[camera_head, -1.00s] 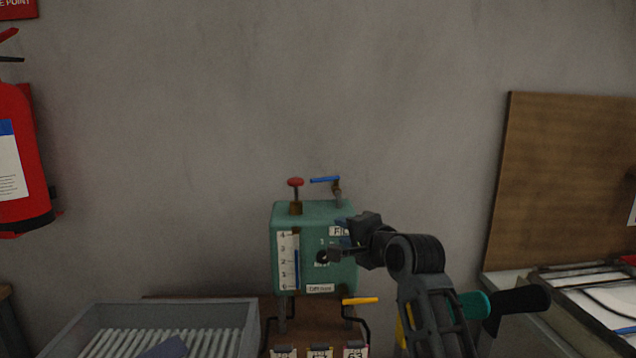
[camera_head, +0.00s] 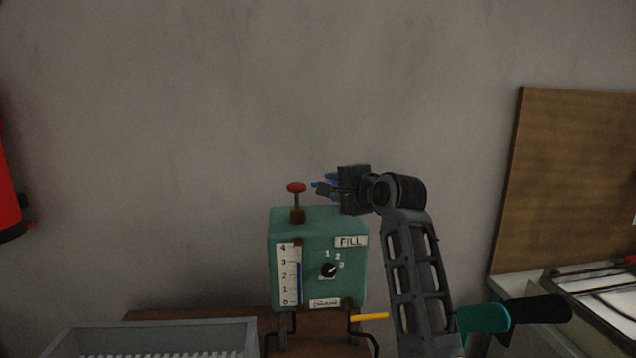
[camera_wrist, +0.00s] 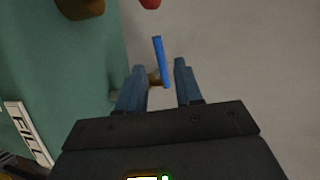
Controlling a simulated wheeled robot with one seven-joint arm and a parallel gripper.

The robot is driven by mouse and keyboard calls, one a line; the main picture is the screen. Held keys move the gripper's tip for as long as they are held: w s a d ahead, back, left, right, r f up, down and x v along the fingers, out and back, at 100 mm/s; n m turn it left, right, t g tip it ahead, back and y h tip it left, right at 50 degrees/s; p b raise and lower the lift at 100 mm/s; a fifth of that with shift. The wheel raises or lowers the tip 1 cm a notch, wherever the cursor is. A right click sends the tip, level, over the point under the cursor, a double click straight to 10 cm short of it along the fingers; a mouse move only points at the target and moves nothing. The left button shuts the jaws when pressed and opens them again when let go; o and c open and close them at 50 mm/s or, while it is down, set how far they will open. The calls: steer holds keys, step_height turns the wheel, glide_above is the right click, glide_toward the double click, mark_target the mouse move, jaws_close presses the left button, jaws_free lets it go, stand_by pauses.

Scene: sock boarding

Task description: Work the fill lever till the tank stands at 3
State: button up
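The green tank (camera_head: 283,228) stands at the centre, with a FILL label and a gauge (camera_head: 285,275) marked 0 to 4. The blue column's top stands about level with the 3 mark. A black dial (camera_head: 329,270) marked 1, 2, 3 is on the front; its exact setting is unclear. My gripper (camera_head: 322,188) is above the tank's right top. In the wrist view my gripper (camera_wrist: 159,66) is open, with the blue lever (camera_wrist: 161,62) showing in the gap between its fingers. Contact cannot be told. The lever's base is partly hidden in the head view.
A red knob (camera_head: 296,188) on a stem rises from the tank's top left, close to my gripper. A yellow handle (camera_head: 369,317) sticks out at the tank's lower right. A grey bin (camera_head: 250,330) stands lower left. The wall above is clear.

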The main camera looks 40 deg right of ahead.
steer(key=p+x, duration=0.1)
steer(key=x, duration=0.5)
steer(key=shift+w+f, duration=0.15)
steer(key=shift+w, duration=0.25)
jaws_close()
